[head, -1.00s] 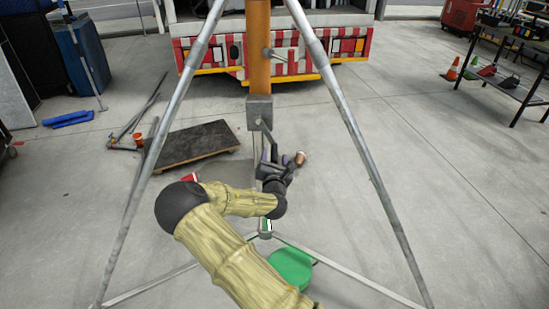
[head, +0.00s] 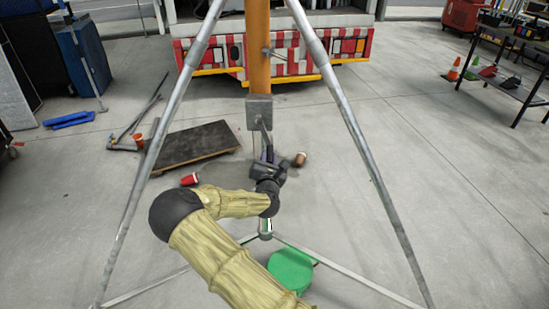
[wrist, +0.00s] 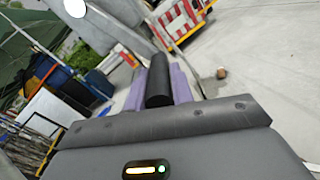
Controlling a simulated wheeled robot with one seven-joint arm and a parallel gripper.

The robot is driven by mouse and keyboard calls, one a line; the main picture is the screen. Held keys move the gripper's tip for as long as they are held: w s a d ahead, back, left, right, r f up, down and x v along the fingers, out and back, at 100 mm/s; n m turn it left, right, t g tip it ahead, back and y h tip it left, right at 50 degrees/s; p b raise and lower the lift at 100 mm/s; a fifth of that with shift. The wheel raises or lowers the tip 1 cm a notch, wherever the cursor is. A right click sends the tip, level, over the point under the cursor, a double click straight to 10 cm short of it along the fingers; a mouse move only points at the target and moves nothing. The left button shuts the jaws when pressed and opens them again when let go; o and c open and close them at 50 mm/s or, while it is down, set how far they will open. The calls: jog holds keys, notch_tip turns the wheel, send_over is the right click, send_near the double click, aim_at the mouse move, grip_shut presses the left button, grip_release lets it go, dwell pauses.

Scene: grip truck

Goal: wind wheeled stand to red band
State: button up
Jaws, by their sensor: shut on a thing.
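The stand has an orange column (head: 259,50), splayed grey legs (head: 355,130) and a grey crank box (head: 259,108). The crank arm (head: 265,135) hangs down from the box, leaning slightly right. My gripper (head: 268,156) is at its lower end, below the box. In the wrist view, the purple fingers of my gripper (wrist: 160,83) are shut around the black crank handle (wrist: 158,75). I cannot make out a red band on the column. The top of the column is out of view.
A dark platform (head: 195,146) lies to the left on the concrete floor, with a red cup (head: 189,180) near it. A brown cup (head: 299,159) lies right of my gripper. A green round object (head: 291,270) is near the stand's base. A red-and-white truck (head: 215,55) stands behind.

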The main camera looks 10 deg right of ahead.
jog(key=a, duration=0.3)
jog(key=shift+w+a+f+y, duration=0.15)
jog(key=shift+w+y, duration=0.15)
jog(key=shift+w, duration=0.05)
jog(key=a, duration=0.1)
jog(key=a+r, duration=0.1)
jog(key=a, duration=0.1)
jog(key=w+a+b, duration=0.1)
jog(key=shift+a+r, duration=0.2)
jog(key=shift+r, duration=0.05)
jog(key=shift+w+a+r, duration=0.15)
jog(key=shift+a+r, duration=0.2)
jog(key=shift+a, duration=0.3)
jog(key=shift+w+a+r, duration=0.1)
jog(key=shift+a+r, duration=0.3)
jog(key=shift+a, duration=0.3)
jog(key=shift+w+a+r, duration=0.15)
jog(key=shift+a+r, duration=0.2)
jog(key=shift+a, duration=0.3)
jog(key=shift+w+a+r+p, duration=0.15)
jog(key=shift+a+r+p, duration=0.4)
jog(key=shift+r, duration=0.45)
jog(key=shift+w+a+r+p, duration=0.15)
jog(key=shift+a+r+p, duration=0.2)
jog(key=shift+a+r, duration=0.5)
